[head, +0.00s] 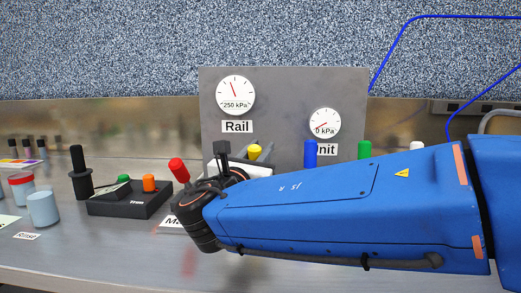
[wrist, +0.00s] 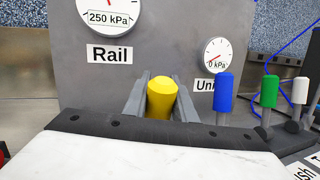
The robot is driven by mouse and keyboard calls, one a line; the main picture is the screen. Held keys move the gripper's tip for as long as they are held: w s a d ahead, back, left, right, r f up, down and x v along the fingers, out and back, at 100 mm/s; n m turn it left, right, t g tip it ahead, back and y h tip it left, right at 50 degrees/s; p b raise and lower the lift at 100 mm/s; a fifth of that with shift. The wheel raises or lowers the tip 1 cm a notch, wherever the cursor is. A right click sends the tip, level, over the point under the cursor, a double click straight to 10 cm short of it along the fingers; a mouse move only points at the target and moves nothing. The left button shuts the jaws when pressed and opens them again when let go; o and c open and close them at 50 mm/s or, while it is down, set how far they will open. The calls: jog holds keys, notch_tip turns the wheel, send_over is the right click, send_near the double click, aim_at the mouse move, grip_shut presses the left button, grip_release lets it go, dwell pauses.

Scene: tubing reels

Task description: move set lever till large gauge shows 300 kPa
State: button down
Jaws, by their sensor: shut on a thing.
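The large gauge (head: 235,95) labelled Rail reads 250 kPa, with its needle pointing up and slightly left. It is partly cut off at the top of the wrist view (wrist: 110,12). My gripper (wrist: 160,100) has its two grey fingers on either side of a yellow-capped lever (wrist: 161,92) and is shut on it. The yellow cap also shows in the head view (head: 255,151), just beyond my gripper (head: 247,156). The lever's lower part and any label on it are hidden by my gripper, so I cannot read which lever it is.
A small gauge (head: 325,122) reads 0 kPa. Blue (head: 310,152), green (head: 365,149) and white (head: 417,146) levers stand to the right. A red lever (head: 178,169) and the Trim box (head: 130,199) are left. Cups (head: 43,208) stand at far left.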

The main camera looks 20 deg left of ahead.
jog(key=shift+s+d+t, duration=0.1)
jog(key=shift+s+t, duration=0.25)
jog(key=shift+t, duration=0.05)
jog(key=c, duration=1.5)
grip_release()
jog(key=shift+o, duration=0.2)
jog(key=shift+s, duration=0.1)
jog(key=v, duration=1.7)
jog(key=shift+s, duration=0.1)
